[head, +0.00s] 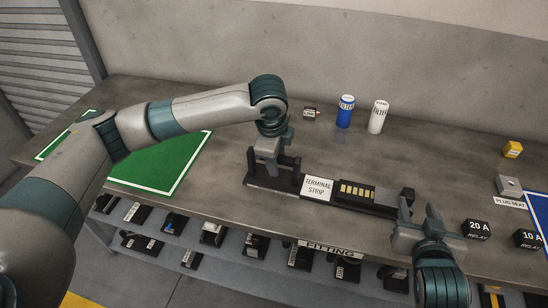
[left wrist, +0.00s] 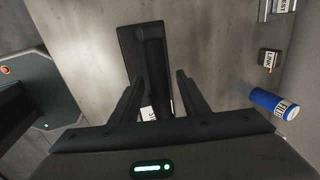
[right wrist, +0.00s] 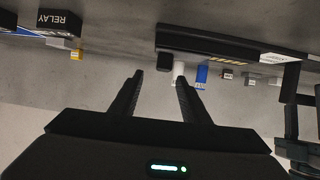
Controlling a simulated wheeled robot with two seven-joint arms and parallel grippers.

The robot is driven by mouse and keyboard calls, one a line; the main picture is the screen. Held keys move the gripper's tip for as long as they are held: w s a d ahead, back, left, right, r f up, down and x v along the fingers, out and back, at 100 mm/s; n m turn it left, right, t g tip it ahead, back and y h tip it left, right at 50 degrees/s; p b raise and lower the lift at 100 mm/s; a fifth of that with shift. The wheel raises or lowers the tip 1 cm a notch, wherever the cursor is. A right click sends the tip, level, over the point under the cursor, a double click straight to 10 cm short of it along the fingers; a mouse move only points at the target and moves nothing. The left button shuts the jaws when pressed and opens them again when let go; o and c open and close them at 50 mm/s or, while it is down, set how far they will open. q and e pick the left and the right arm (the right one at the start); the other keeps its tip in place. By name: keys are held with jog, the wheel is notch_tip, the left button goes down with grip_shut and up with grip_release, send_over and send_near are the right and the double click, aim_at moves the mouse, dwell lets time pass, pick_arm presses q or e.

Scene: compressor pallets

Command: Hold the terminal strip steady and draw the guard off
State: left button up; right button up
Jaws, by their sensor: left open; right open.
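The terminal strip (head: 357,203) is a long black base on the bench with a row of gold contacts and a white "TERMINAL STRIP" label (head: 318,187). A dark block with a small black knob (head: 407,193) forms its right end; I cannot tell for sure whether this is the guard. The knob also shows in the right wrist view (right wrist: 178,62). My left gripper (head: 276,172) is open over the strip's black left end, which the left wrist view shows ahead of its fingers (left wrist: 153,80). My right gripper (head: 418,208) is open and empty, just short of the knob end.
Blue (head: 345,111) and white (head: 378,116) cans and a small block (head: 310,114) stand behind the strip. Relays (head: 477,229), a plug seat (head: 509,187) and a yellow block (head: 512,149) are at the right. A green mat (head: 160,165) lies left. Bare bench lies between.

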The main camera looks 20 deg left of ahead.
pick_arm(q)
jog(key=v, duration=1.1)
jog(key=shift+r, duration=0.2)
jog(key=shift+s+f, duration=0.1)
pick_arm(e)
jog(key=shift+f, duration=0.1)
